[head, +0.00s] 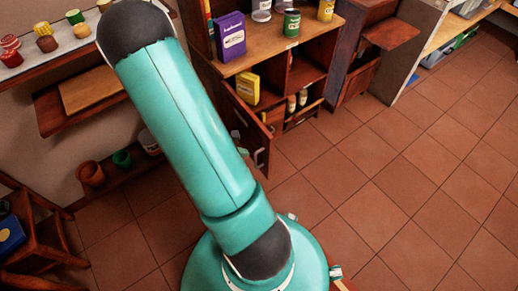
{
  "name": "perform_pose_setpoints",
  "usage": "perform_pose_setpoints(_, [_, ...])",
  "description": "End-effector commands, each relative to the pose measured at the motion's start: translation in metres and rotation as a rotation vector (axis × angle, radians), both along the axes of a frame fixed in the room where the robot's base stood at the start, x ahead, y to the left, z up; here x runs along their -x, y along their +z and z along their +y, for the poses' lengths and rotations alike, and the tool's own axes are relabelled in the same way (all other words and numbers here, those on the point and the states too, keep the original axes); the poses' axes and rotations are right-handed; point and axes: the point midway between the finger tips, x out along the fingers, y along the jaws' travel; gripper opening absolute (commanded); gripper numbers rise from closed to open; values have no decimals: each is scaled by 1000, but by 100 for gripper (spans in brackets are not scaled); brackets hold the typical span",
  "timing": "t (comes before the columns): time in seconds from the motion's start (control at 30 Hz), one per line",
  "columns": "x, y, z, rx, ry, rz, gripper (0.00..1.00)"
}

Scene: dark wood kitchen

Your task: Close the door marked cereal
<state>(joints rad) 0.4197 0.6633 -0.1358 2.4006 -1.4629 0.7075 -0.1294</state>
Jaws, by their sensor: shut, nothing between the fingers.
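A dark wood door (247,124) stands open at the lower left of the wooden cabinet, swung out toward me. A pale handle (258,155) shows near its lower end. I cannot read any marking on it, so I cannot tell for sure that it is the cereal door. My teal arm crosses in front and hides the area left of the door. My gripper is not clearly seen; a small pale piece beside the door's left edge is too small to identify.
A yellow box (247,88) is in the cabinet behind the door. A purple box (230,37) and a green can (291,22) stand on the counter above. A terracotta pot (90,173) is at left. The tiled floor (400,185) at right is clear.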

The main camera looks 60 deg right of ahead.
Motion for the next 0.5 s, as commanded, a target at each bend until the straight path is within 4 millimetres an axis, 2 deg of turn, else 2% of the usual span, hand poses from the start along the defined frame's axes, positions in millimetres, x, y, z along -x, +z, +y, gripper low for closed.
perform_pose_setpoints(0.27, [20, -40, -31, -2, 1, 3, 0])
perform_pose_setpoints(0.5, [35, -38, -57, 0, 2, -2, 0])
